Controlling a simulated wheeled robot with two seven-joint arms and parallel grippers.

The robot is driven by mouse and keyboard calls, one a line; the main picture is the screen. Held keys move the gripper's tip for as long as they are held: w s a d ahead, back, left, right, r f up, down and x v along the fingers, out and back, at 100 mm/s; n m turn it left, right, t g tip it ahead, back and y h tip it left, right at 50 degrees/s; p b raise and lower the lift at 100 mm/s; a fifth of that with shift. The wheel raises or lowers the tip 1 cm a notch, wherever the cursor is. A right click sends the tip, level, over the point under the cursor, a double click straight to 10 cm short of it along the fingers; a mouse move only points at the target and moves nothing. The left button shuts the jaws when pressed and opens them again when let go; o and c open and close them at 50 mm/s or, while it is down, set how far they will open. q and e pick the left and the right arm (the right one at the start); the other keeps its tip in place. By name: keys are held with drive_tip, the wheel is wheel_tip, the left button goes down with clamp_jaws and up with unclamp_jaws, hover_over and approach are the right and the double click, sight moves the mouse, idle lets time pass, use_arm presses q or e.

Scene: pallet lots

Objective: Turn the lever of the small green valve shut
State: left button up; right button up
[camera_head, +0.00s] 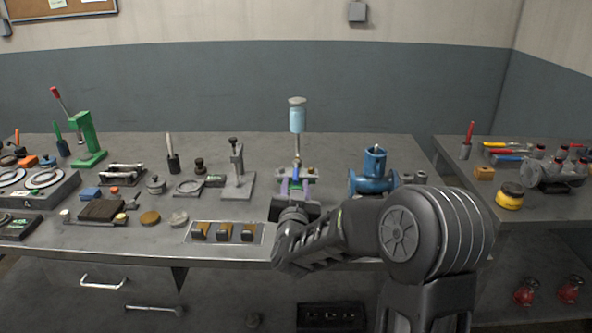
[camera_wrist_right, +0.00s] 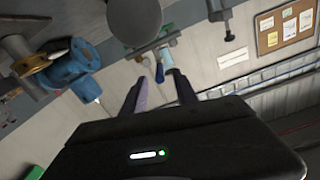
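My right gripper (camera_head: 295,190) is at the front of the bench, pointing away from me at a fixture with a light blue cylinder (camera_head: 297,120) on top. Its two fingers stand apart in the right wrist view (camera_wrist_right: 162,94), with nothing clearly between the tips. A small blue lever-like piece (camera_wrist_right: 160,73) shows just beyond the fingertips; contact cannot be told. A small green and blue patch (camera_head: 296,184) shows between the fingers in the head view, perhaps the small green valve, but its body is mostly hidden by my gripper. My left gripper is out of view.
A larger blue valve (camera_head: 374,172) stands right of my gripper. A green press (camera_head: 87,140) stands further left. A second bench carries a yellow tin (camera_head: 510,196).

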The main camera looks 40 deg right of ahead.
sight(296, 169)
drive_tip(key=shift+p+x, duration=0.6)
drive_tip(key=shift+x, duration=3.35)
clamp_jaws()
